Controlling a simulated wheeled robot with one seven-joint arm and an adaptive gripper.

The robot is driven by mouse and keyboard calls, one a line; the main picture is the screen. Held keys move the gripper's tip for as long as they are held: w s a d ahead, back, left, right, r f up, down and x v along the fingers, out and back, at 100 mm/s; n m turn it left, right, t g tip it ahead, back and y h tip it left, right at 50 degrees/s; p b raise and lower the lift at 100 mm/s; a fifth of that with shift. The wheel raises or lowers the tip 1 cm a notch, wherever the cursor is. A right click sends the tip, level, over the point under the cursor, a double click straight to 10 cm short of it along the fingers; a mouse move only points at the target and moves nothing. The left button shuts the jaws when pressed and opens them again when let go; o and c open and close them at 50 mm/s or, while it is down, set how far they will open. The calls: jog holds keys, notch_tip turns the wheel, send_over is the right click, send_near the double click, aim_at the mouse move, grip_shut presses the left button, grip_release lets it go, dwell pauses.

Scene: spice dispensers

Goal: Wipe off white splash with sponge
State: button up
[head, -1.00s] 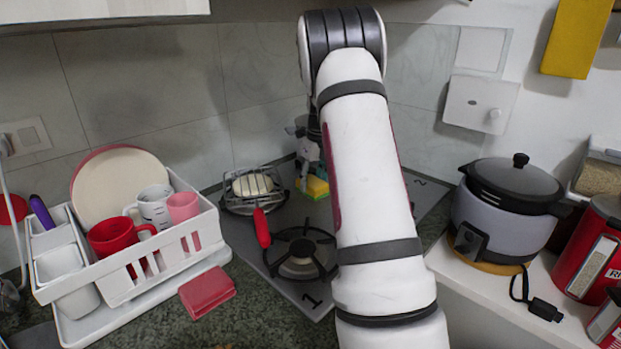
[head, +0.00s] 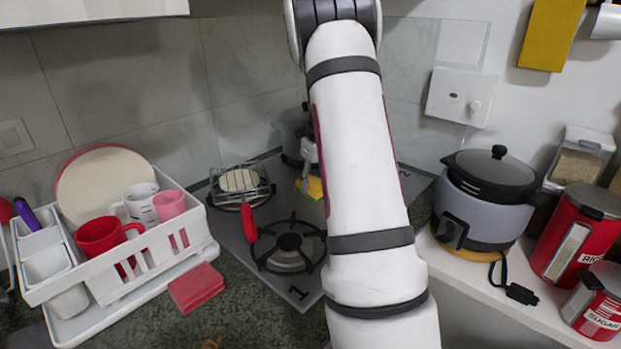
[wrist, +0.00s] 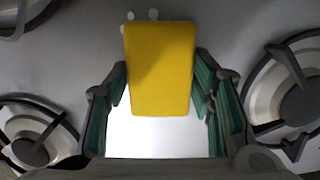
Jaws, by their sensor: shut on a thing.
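The yellow sponge (wrist: 160,68) is held between the green-padded fingers of my gripper (wrist: 160,85) in the wrist view. The sponge also shows in the head view (head: 315,188), low over the grey cooktop (head: 236,226) beside my arm. Small white spots of splash (wrist: 153,14) show at the sponge's far edge in the wrist view. A bright white patch lies below the sponge between the fingers; I cannot tell what it is. My arm hides part of the gripper and cooktop in the head view.
Burners (head: 289,246) flank the sponge in the wrist view. A cooker (head: 486,200) and red canisters (head: 583,235) stand right.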

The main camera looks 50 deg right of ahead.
jog(key=shift+w+f+b, duration=0.2)
jog(key=shift+w+b, duration=0.45)
jog(key=shift+w, duration=0.85)
jog(key=shift+w+r+b, duration=0.1)
jog(key=shift+w+b, duration=0.5)
jog(key=shift+w, duration=1.4)
notch_tip(320, 180, up, 6)
jog(key=p, duration=0.2)
jog(key=shift+r+p, duration=0.2)
jog(key=shift+p, duration=0.1)
jog(key=shift+r+p, duration=0.45)
jog(key=shift+r, duration=0.95)
